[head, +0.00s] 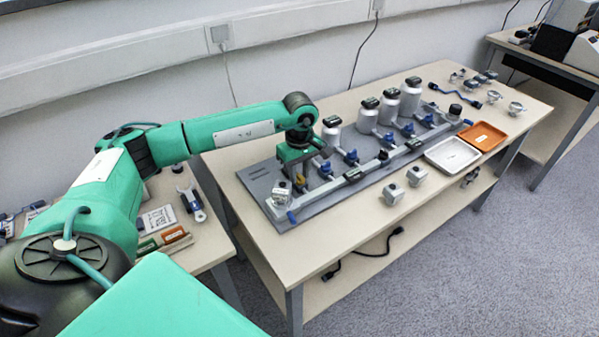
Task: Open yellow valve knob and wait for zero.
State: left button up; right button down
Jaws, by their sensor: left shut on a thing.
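The yellow valve knob (300,181) shows as a small yellow patch at the left end of the grey manifold board (330,198). My left gripper (299,172) points down over it from the end of the green arm and is shut on it. The gripper hides most of the knob, so its turn angle cannot be told. A small gauge (282,189) stands just left of the knob; its reading is too small to make out. My right gripper is not in view.
Several blue-handled valves (351,157) and grey canisters (389,106) line the board. A white tray (453,155) and an orange tray (483,136) lie to the right. Loose fittings (394,194) sit on the front of the table. A side table with tools (192,203) stands left.

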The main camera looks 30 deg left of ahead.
aim_at(300, 175)
pick_arm(q)
jog(key=o, duration=1)
jog(key=shift+c, duration=0.2)
jog(key=shift+r, duration=0.1)
notch_tip(300, 175, up, 14)
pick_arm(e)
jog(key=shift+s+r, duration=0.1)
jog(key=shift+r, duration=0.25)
pick_arm(q)
jog(key=shift+f, duration=0.2)
